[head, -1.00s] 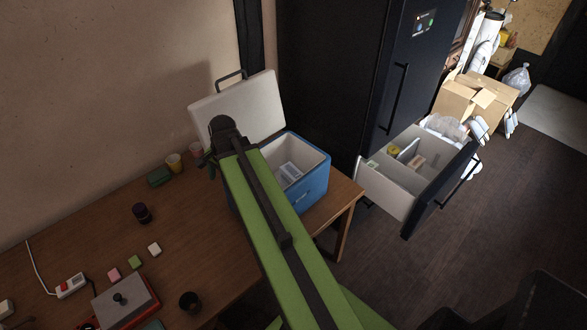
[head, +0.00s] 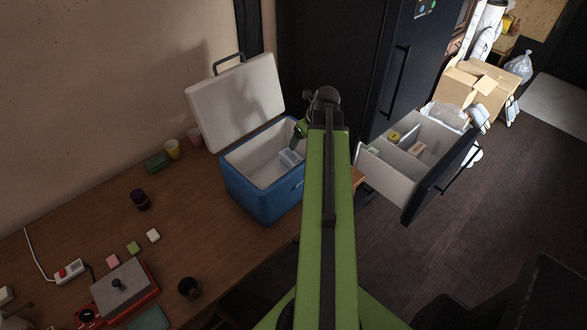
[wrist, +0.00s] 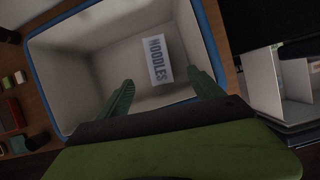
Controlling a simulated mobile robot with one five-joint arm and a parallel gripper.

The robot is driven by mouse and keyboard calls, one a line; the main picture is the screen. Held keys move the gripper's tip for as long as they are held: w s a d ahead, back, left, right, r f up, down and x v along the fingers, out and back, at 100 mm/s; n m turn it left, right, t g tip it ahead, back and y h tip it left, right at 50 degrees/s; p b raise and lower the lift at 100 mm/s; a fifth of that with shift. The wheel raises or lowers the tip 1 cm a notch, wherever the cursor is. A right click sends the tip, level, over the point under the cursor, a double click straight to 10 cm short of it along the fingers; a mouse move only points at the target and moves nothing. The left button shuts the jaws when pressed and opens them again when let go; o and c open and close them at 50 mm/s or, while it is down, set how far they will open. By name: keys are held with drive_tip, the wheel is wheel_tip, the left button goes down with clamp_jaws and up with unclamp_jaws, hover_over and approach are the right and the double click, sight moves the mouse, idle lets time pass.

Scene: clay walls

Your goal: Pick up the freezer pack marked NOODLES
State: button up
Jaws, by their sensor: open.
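The freezer pack marked NOODLES (wrist: 158,60) is a pale, flat block with dark lettering. It lies inside the open blue cooler (head: 262,200), near one inner wall. In the head view the pack (head: 288,159) shows at the right part of the cooler floor. My gripper (wrist: 163,93) is open, with one green finger on each side of the picture and the pack beyond and between them. It is empty and does not appear to touch the pack. In the head view my gripper is at the cooler's right rim, partly hidden by my wrist.
The cooler's lid (head: 237,103) stands raised at the back. To the right, an open freezer drawer (head: 390,182) with dividers holds a few small items. Cups, small blocks and a red-based box (head: 122,292) lie on the wooden table (head: 90,230) left of the cooler.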

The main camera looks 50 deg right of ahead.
drive_tip(key=b, duration=0.8)
approach(293, 158)
drive_tip(key=x, duration=0.5)
drive_tip(key=shift+w+d+f, duration=0.1)
drive_tip(key=shift+d+f, duration=0.1)
drive_tip(key=shift+d, duration=0.2)
drive_tip(key=shift+w+f, duration=0.1)
drive_tip(key=shift+w, duration=0.05)
drive_tip(key=b+x, duration=0.4)
drive_tip(key=x, duration=0.1)
drive_tip(key=shift+a+b, duration=0.3)
drive_tip(key=shift+b, duration=0.1)
drive_tip(key=shift+f, duration=0.25)
clamp_jaws()
